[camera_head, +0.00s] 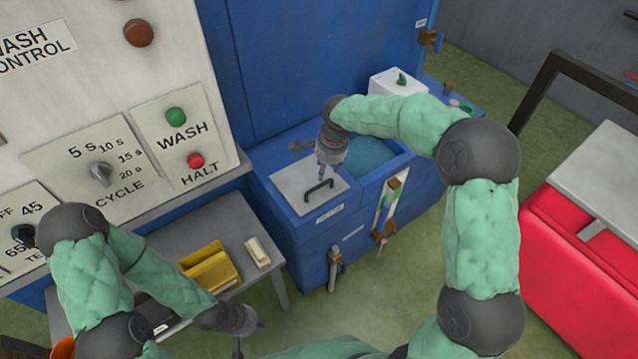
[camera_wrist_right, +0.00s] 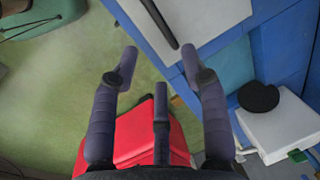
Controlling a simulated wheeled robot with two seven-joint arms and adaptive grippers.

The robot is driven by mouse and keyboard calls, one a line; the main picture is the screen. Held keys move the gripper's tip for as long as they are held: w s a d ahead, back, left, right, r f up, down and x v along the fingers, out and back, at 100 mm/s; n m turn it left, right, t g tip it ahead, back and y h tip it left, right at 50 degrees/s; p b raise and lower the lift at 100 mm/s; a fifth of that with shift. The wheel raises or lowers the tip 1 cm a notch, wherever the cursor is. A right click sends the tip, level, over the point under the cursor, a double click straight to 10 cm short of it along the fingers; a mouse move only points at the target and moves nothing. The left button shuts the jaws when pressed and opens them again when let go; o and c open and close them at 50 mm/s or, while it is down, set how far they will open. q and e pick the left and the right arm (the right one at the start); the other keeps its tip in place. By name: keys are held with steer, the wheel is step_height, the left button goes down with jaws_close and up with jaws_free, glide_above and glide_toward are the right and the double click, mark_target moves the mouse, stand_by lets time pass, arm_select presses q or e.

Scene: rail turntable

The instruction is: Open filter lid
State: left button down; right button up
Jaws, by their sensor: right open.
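The filter lid (camera_head: 293,186) is a flat light-grey plate with a dark bar handle (camera_head: 319,190). It lies flat and closed on the left part of the blue box by the tall blue cabinet. My right gripper (camera_head: 323,172) is just above the lid, beside the handle, fingers pointing down. In the right wrist view the fingers (camera_wrist_right: 160,62) are spread and empty; the lid (camera_wrist_right: 215,12) and part of the handle (camera_wrist_right: 158,20) show beyond them at the top. My left gripper (camera_head: 250,336) is low, right of the small bench; its finger gap is unclear.
An open blue-green basin (camera_head: 370,154) adjoins the lid on the right. A white box (camera_head: 396,82) stands behind. A grey bench (camera_head: 225,235) holds a yellow bin (camera_head: 209,267) and a pale block (camera_head: 258,252). The wash control panel (camera_head: 110,105) is left; a red cabinet (camera_head: 565,250) is right.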

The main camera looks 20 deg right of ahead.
mark_target(322, 186)
steer(key=f, duration=0.3)
steer(key=w+f+b, duration=0.1)
steer(key=f, duration=0.2)
steer(key=f+b, duration=0.1)
steer(key=f, duration=0.2)
steer(key=shift+w+a+f, duration=0.2)
steer(key=shift+w+a, duration=0.1)
steer(key=shift+w, duration=0.05)
jaws_close()
